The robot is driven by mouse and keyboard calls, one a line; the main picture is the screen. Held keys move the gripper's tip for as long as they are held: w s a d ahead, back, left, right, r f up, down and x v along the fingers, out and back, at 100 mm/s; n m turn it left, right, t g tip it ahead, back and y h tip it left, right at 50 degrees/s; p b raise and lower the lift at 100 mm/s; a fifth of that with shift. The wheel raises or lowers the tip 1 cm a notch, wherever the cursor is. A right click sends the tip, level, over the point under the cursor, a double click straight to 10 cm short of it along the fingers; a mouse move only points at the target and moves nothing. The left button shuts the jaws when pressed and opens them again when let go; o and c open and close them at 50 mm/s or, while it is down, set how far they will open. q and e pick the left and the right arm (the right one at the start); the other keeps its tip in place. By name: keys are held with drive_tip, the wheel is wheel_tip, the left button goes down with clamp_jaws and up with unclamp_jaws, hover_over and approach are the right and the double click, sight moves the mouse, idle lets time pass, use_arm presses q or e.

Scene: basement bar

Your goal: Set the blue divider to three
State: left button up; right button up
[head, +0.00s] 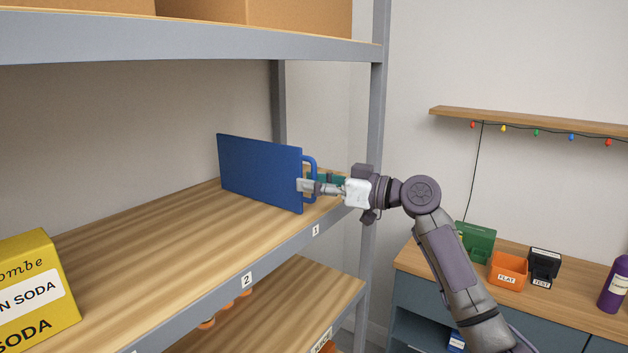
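The blue divider (258,172) is an upright flat panel standing on the wooden shelf (150,246), near its right end, close to the label 1 (316,230) on the front edge. A blue loop handle (312,163) sticks out from its right-hand edge. My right gripper (306,186) comes in from the right at this handle. One finger crosses in front of the handle and reaches the panel's edge. The far finger is mostly hidden, so I cannot tell whether it grips the handle. My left gripper is not in view.
The label 2 (246,279) sits farther left on the shelf edge. A yellow soda box (38,285) stands at the lower left. A grey upright post (378,120) rises just behind my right gripper. A counter (570,297) with small bins is at right. The shelf between box and divider is clear.

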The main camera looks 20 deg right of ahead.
drive_tip(key=shift+c, duration=0.4)
clamp_jaws()
drive_tip(key=shift+s, duration=0.1)
